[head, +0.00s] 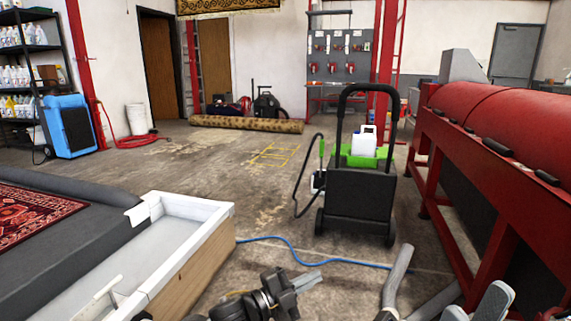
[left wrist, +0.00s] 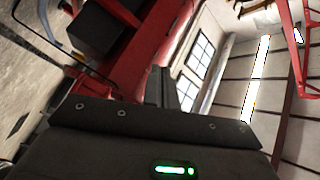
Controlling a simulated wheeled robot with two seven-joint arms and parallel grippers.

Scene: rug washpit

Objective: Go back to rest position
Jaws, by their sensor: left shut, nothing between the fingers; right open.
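My left gripper (head: 302,282) shows at the bottom middle of the head view. Its fingers are shut with nothing between them, and it is over the floor in front of the black cart. In the left wrist view, dark shut fingers (left wrist: 160,88) point toward windows and the ceiling. My right gripper (head: 476,304) shows at the lower right of the head view, partly cut off by the frame edge. Its pale grey fingers are apart and empty, to the left of the red machine.
A black cart (head: 360,200) with a green tray and white jug stands ahead. A red machine (head: 500,150) lines the right. A white-rimmed trough (head: 190,206) is at left. A blue hose (head: 320,258) crosses the floor. Open floor (head: 200,160) lies beyond.

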